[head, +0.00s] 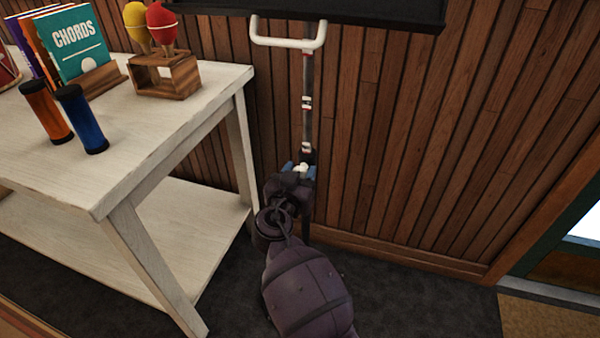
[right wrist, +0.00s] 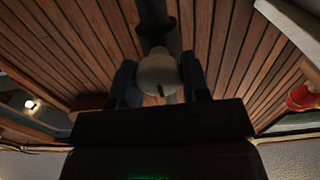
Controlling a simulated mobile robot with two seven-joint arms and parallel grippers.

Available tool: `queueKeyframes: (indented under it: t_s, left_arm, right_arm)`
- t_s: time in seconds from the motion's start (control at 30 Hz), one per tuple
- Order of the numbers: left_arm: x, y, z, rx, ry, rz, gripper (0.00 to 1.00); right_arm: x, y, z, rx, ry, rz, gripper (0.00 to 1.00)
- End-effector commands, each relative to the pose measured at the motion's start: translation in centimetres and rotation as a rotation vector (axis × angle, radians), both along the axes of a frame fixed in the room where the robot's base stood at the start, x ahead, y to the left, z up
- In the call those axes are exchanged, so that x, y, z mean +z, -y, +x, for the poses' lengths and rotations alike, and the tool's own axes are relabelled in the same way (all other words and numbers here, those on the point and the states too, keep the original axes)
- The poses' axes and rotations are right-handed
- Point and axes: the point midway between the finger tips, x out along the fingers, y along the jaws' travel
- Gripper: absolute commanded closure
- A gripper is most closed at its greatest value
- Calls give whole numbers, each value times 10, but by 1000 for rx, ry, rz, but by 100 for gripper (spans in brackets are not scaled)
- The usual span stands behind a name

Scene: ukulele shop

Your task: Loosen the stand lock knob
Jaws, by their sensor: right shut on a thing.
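The stand is a thin dark upright pole (head: 307,80) with light bands, in front of the wood wall in the head view. A pale knob (right wrist: 158,75) shows in the right wrist view, with a small dark mark on its face. My right gripper (head: 301,169) is at the pole's lower part, and its blue fingers are shut on the knob from both sides. In the head view the knob is mostly hidden by the gripper. My left gripper is not in view.
A white table (head: 170,120) with a lower shelf stands to the left of my right arm. It bears a chords book (head: 78,45), maracas (head: 160,22) in a wooden holder and orange and blue shakers (head: 82,119). Floor at right is clear.

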Motion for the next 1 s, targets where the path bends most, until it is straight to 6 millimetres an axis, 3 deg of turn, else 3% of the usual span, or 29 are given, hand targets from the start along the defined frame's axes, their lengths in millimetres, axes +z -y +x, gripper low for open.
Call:
queueKeyframes:
  t_s: [0.37,1.0]
  left_arm:
    - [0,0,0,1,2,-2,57]
    - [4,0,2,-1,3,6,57]
  right_arm:
    - [0,0,0,0,-38,-118,81]
    - [2,-2,2,-2,-215,-674,81]
